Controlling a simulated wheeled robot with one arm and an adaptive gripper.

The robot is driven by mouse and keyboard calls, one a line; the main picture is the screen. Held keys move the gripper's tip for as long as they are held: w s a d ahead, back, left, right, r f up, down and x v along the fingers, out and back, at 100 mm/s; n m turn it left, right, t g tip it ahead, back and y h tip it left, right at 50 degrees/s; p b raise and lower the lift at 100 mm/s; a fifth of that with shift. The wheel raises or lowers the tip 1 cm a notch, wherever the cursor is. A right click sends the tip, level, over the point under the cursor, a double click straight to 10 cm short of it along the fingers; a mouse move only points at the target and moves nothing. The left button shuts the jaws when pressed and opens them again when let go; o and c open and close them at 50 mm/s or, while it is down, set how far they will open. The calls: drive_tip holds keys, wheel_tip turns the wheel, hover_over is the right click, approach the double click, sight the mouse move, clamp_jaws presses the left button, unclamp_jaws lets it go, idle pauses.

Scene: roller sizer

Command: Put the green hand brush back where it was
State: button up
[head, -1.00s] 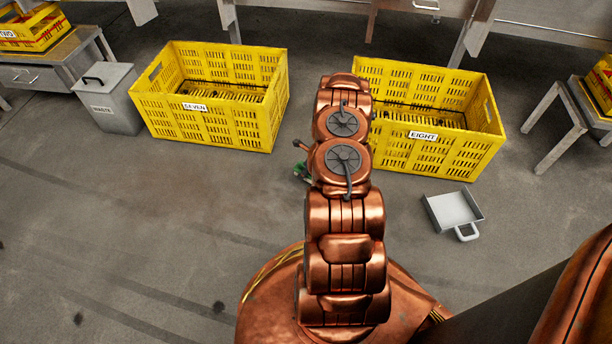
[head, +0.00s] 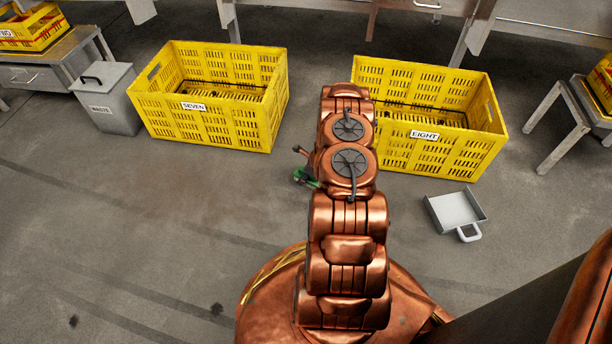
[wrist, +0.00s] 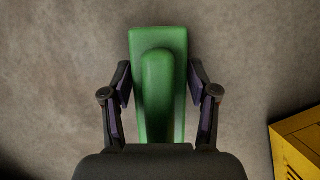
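The green hand brush (wrist: 158,85) fills the middle of the wrist view, long and upright in the picture. My gripper (wrist: 160,88) has one finger close along each side of the brush and appears shut on it. The brush's lower end is hidden behind the gripper body. In the head view, a small part of the green brush (head: 304,176) shows just left of my arm, in front of the gap between two yellow crates. The rest of it and most of the gripper are hidden by the arm there.
Yellow crate SEVEN (head: 200,128) stands on the left and crate EIGHT (head: 430,152) on the right. A grey dustpan (head: 441,223) lies on the floor in front of EIGHT. A grey waste bin (head: 118,112) stands left of SEVEN. The floor at front left is clear.

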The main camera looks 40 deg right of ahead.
drive_tip(key=shift+o, duration=1.1)
